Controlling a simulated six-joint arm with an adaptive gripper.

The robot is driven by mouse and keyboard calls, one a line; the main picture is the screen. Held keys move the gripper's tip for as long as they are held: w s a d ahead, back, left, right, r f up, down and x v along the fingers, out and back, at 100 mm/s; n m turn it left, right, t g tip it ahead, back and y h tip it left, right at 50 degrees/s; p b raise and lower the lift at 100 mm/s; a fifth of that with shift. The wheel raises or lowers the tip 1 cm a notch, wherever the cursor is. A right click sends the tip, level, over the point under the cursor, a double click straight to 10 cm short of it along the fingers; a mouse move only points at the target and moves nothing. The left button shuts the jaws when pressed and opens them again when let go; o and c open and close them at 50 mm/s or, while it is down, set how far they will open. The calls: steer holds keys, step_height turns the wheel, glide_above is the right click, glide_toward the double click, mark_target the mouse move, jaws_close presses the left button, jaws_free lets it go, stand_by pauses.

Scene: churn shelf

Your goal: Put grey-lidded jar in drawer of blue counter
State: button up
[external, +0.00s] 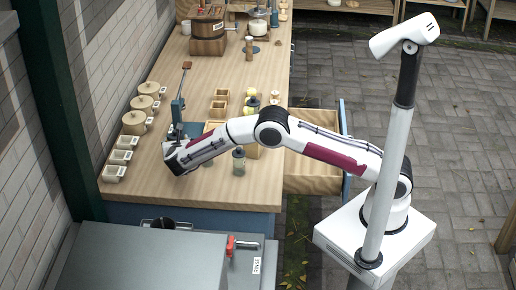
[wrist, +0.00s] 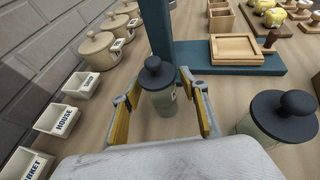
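A jar with a dark grey knobbed lid (wrist: 155,77) stands upright on the wooden counter top, between my gripper's fingers in the wrist view. My gripper (wrist: 162,103) is open around it, with a gap visible at the left yellow pad; the right pad is close to the jar. A second grey-lidded jar (wrist: 278,120) stands to the right, and it also shows in the external view (external: 239,164). The jar between the fingers is hidden by my arm in the external view. The blue counter (external: 190,216) has its wooden drawer (external: 313,186) pulled out on the right side; its visible floor is bare.
A blue stand (wrist: 225,58) with a wooden tray is just beyond the jar. Lidded pots (external: 134,122) and small labelled white dishes (external: 114,173) line the wall side. Small wooden boxes (external: 218,108) stand farther back. A grey box with a red-handled part (external: 231,243) is in front.

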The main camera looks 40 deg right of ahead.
steer(key=shift+s, duration=0.1)
steer(key=shift+s+a+r, duration=0.3)
steer(key=shift+s, duration=0.15)
steer(key=shift+f+v, duration=0.15)
steer(key=shift+v, duration=1.5)
steer(key=shift+f+v, duration=0.15)
steer(key=shift+v, duration=1.45)
